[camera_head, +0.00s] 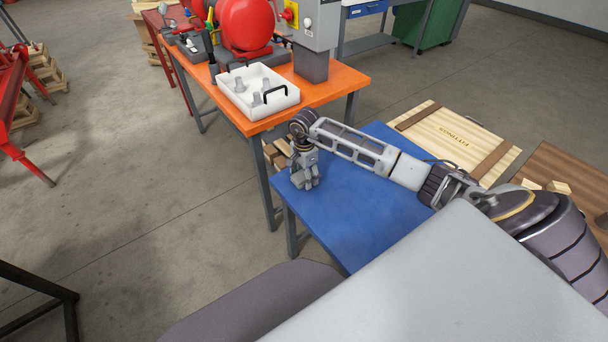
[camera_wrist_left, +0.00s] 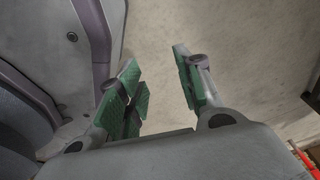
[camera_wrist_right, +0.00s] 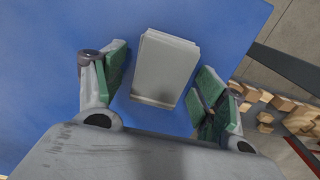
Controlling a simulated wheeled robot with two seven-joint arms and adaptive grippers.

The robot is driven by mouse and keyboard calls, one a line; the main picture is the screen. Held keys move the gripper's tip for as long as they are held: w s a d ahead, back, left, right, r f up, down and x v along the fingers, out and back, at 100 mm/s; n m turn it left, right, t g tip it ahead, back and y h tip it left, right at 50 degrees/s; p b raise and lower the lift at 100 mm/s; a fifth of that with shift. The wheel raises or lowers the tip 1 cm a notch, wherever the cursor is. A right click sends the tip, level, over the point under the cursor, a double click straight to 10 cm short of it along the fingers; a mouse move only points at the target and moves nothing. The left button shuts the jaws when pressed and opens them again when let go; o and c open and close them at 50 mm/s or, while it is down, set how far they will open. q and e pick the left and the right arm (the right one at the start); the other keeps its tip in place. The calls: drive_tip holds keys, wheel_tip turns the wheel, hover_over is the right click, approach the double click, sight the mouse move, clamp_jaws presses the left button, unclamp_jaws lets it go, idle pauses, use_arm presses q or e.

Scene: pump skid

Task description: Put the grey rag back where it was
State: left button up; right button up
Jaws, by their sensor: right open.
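The grey rag (camera_wrist_right: 168,58) looks like a flat, folded, nearly square pad on the blue table (camera_wrist_right: 50,90). In the right wrist view it lies between the two green-padded fingers of my right gripper (camera_wrist_right: 163,84). The fingers are spread, with blue showing on both sides of the rag. In the head view my right gripper (camera_head: 306,181) points down over the left end of the blue table (camera_head: 375,215), and the rag is hidden there. My left gripper (camera_wrist_left: 158,88) shows only in its wrist view, open and empty over bare floor.
A wooden crate (camera_head: 455,140) stands right of the blue table. Wood blocks (camera_wrist_right: 285,107) lie below the table's edge.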

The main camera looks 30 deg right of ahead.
drive_tip(key=shift+r, duration=0.55)
wheel_tip(320, 180, up, 6)
drive_tip(key=shift+f, duration=0.1)
use_arm(q)
drive_tip(key=shift+s+a+f, duration=0.15)
drive_tip(key=shift+s+a, duration=0.25)
drive_tip(key=shift+s, duration=0.15)
use_arm(e)
drive_tip(key=shift+r, duration=2.65)
